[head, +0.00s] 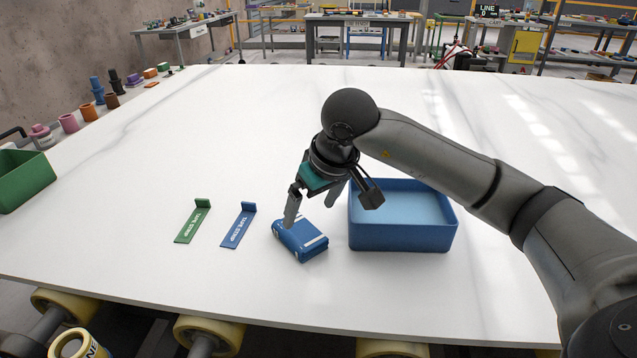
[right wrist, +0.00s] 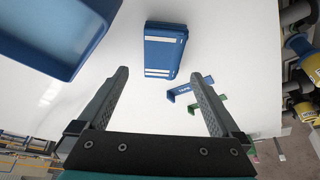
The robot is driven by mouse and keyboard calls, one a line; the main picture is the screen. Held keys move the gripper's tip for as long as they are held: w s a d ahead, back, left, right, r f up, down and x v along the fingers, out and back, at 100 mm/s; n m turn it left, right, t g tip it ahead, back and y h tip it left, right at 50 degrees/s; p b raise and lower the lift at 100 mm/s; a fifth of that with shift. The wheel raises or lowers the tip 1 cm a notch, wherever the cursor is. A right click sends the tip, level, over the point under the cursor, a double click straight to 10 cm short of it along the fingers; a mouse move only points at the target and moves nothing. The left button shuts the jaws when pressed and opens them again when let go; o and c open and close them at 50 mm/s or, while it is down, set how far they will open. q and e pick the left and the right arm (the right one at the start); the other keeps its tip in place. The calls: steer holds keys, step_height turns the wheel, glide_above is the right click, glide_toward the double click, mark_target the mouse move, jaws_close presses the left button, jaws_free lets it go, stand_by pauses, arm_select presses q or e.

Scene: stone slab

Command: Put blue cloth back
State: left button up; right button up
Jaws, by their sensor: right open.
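A folded blue cloth (head: 299,241) with white stripes lies on the white stone slab, just left of the blue tray. It also shows in the right wrist view (right wrist: 163,52), ahead of the fingers and apart from them. My right gripper (head: 313,212) is open and empty above the cloth; its fingers (right wrist: 165,95) are spread wide in the right wrist view. The blue tray (head: 402,238) is empty as far as I see; my right arm hides part of it. My left gripper is not in view.
A blue label stand (head: 238,228) and a green label stand (head: 193,224) are left of the cloth. A green bin (head: 25,182) is at the far left edge. Several coloured cylinders line the slab's left side. The slab's back is clear.

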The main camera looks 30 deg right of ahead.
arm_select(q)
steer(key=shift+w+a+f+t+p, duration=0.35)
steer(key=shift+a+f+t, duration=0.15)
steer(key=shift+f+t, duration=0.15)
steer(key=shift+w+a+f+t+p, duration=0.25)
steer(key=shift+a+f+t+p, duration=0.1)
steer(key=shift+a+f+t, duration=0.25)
arm_select(e)
steer(key=shift+a+v, duration=0.2)
steer(key=shift+v, duration=0.95)
steer(key=shift+a+v, duration=0.15)
steer(key=shift+v, duration=1)
